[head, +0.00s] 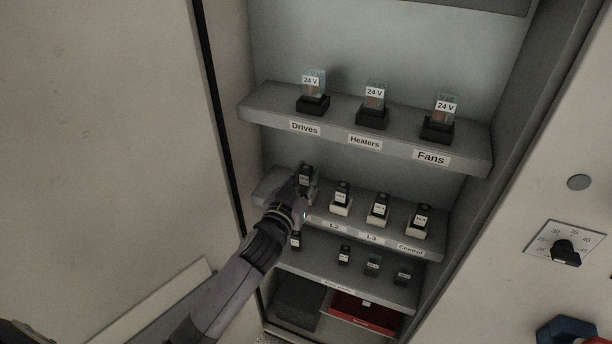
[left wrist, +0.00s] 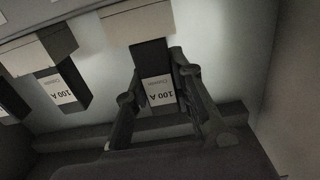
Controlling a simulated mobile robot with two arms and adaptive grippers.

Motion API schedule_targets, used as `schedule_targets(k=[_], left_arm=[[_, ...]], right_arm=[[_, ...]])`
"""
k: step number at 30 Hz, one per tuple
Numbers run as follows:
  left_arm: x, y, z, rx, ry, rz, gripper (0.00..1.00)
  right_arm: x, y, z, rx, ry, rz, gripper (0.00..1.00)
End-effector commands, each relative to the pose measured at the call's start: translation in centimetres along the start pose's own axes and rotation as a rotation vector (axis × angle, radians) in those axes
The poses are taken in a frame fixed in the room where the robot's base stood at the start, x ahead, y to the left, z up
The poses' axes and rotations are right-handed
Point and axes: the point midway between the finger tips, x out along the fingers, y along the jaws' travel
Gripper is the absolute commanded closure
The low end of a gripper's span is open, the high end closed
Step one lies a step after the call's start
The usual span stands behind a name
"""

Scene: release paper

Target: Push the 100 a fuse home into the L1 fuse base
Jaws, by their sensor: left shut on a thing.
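My left gripper (head: 304,187) is at the left end of the middle shelf, shut on a black fuse (head: 306,172). In the left wrist view, which is upside down, this fuse (left wrist: 158,92) has a white "100 A" label and sits between the two fingers (left wrist: 156,84). Its far end meets a pale fuse base (left wrist: 138,23); I cannot tell how deep it sits. In the head view my gripper hides this base and the L1 label. My right gripper is in neither view.
Beside it, several similar fuses stand in pale bases, such as the L2 one (head: 341,195). Three relays (head: 373,95) stand on the upper shelf. Spare fuses (head: 344,254) stand on the shelf below. A red box (head: 362,312) is at the bottom. The cabinet's left edge is close to my arm.

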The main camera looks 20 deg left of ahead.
Motion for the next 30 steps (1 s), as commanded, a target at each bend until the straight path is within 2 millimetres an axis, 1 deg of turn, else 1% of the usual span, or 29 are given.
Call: schedule_targets(k=[25,26,30], left_arm=[[0.0,0.0,2.2,0.000,0.000,0.000,1.00],[0.0,0.0,2.2,0.000,0.001,0.000,0.78],[0.0,0.0,2.1,0.000,0.000,0.000,0.68]], right_arm=[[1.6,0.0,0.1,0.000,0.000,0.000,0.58],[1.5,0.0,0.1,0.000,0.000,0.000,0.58],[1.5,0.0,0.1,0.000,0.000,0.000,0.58]])
